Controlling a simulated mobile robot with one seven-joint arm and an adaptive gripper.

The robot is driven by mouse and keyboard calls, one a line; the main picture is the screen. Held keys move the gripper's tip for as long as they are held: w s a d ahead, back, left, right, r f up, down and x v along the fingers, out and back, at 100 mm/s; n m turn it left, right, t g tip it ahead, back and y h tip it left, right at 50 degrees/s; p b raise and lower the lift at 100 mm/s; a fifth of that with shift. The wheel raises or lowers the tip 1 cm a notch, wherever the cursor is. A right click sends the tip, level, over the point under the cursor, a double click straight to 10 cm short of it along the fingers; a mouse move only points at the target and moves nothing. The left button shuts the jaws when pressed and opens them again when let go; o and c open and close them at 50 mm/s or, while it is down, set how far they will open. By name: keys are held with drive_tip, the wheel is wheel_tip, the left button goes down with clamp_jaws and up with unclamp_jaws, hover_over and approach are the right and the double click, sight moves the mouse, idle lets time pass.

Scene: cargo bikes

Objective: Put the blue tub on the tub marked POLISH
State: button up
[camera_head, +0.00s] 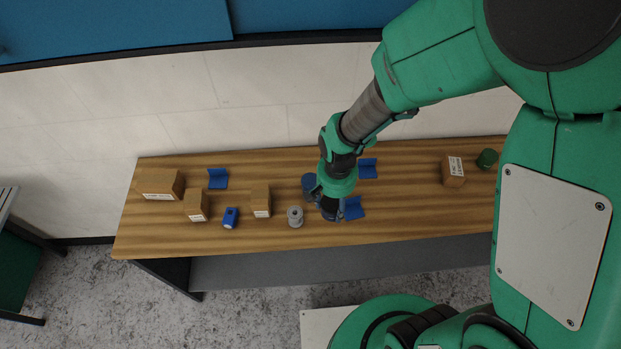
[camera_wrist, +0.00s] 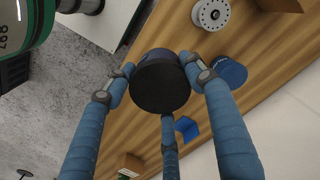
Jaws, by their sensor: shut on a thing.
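My gripper (camera_head: 328,203) is over the front part of the wooden bench, and its three blue fingers close around a dark round tub (camera_wrist: 160,84) in the wrist view. This held tub has a black face toward the camera and a dark navy side. In the head view my gripper hides most of it. Whether it touches the bench top is unclear. A second tub, blue and round (camera_head: 308,182), stands on the bench just left of my wrist; it also shows in the wrist view (camera_wrist: 231,71), apart from the fingers. I cannot read POLISH on either tub.
The bench (camera_head: 400,208) also carries a grey spool (camera_head: 295,216), blue brackets (camera_head: 354,208) (camera_head: 367,168) (camera_head: 217,178), a small blue item (camera_head: 231,217), several cardboard boxes (camera_head: 261,200) and a green tub (camera_head: 487,158). The bench between my gripper and the right-hand box (camera_head: 453,172) is mostly clear.

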drive_tip(key=shift+s+a+r, duration=0.1)
drive_tip(key=shift+a+r, duration=0.05)
drive_tip(key=shift+a, duration=0.4)
drive_tip(key=p, duration=0.1)
hover_over(310, 180)
drive_tip(key=shift+d+f, duration=0.1)
drive_tip(key=shift+f, duration=0.7)
drive_tip(key=shift+f, duration=1.7)
drive_tip(key=shift+f, duration=0.15)
drive_tip(key=o, duration=1.4)
drive_tip(key=shift+o, duration=0.2)
